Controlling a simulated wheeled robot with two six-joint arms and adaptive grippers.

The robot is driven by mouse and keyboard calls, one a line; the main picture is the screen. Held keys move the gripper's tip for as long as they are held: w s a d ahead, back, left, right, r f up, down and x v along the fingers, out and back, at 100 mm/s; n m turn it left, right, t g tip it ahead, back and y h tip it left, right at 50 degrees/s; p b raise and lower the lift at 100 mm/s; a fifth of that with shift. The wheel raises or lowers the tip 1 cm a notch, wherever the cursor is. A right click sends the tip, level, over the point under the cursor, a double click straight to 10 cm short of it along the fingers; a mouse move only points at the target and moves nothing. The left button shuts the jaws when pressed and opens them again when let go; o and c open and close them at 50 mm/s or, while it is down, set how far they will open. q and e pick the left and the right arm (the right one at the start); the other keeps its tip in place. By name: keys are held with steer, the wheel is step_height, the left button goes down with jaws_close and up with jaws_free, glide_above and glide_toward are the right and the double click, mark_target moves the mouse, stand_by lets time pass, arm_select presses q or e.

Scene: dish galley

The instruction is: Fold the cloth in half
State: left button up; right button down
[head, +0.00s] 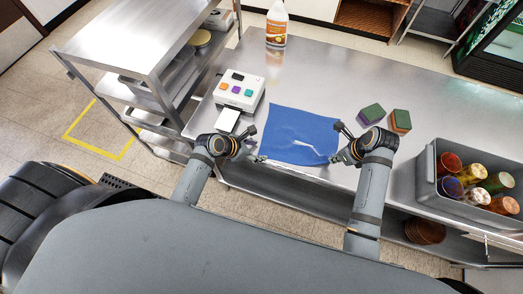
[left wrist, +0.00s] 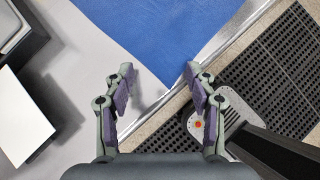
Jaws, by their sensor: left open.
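The blue cloth (head: 297,128) lies spread out on the steel table, close to its near edge. A pale streak crosses it near its front right part; I cannot tell whether it is a fold or a gap. My left gripper (head: 257,145) is open at the cloth's near left corner. In the left wrist view, the cloth (left wrist: 165,35) comes to a corner between the two parted fingertips of this gripper (left wrist: 159,78), which holds nothing. My right gripper (head: 337,143) is at the cloth's near right side, with its fingers apart. Whether it touches the cloth is unclear.
A white device with coloured buttons (head: 238,91) stands left of the cloth. Two sponges (head: 371,113) (head: 400,121) lie to its right. A grey bin (head: 428,180) of cups is at far right. A bottle (head: 276,25) stands at the back. The table between is clear.

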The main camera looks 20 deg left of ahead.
arm_select(q)
steer(key=shift+w+d+f, duration=0.15)
steer(key=shift+d+f, duration=0.05)
steer(key=shift+f, duration=0.1)
steer(key=shift+c, duration=0.3)
jaws_close()
stand_by(0.5)
step_height(320, 180, up, 5)
steer(key=shift+r, duration=0.1)
steer(key=shift+o, duration=0.3)
jaws_free()
stand_by(0.4)
